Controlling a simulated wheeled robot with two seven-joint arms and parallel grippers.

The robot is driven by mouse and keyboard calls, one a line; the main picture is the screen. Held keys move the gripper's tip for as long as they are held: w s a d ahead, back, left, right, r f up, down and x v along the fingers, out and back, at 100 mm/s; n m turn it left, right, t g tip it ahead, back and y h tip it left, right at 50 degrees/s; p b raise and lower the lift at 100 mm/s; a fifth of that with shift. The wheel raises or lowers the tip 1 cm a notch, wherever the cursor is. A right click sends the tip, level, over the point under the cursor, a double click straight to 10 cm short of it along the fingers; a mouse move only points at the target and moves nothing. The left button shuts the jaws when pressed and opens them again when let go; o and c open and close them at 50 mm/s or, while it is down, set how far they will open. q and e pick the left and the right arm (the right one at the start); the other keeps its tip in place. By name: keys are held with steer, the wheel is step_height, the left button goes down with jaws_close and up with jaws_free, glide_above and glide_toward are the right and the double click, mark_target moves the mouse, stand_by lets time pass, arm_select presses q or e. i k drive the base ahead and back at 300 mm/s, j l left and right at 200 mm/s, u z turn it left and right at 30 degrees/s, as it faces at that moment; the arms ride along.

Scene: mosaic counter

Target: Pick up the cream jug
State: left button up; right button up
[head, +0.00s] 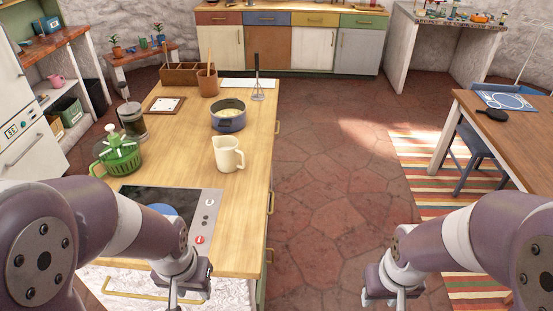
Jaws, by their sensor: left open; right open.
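The cream jug (227,154) stands upright on the wooden counter (240,202), near its right edge, with its handle towards the right. My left gripper (186,302) is at the bottom of the head view, in front of the counter's near edge and well short of the jug. It is open and empty, and its fingertips are partly cut off by the frame. My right gripper (391,303) is open and empty over the floor, to the right of the counter. Nothing hides the jug.
A green salad spinner (118,152) and a French press (132,120) stand to the left. A cooktop (180,207) lies nearer. Bare wood surrounds the jug's front and right.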

mark_target(227, 151)
steer(key=i+l+z, duration=0.8)
steer(key=i+z, duration=0.15)
steer(key=i, duration=0.2)
steer(key=i+j+u, duration=0.1)
steer(key=i+u, duration=0.4)
steer(key=i+l+u, duration=0.1)
steer(key=i+u, duration=0.35)
steer(key=i+l+u, duration=0.25)
steer(key=u, duration=0.25)
steer(key=i, duration=0.15)
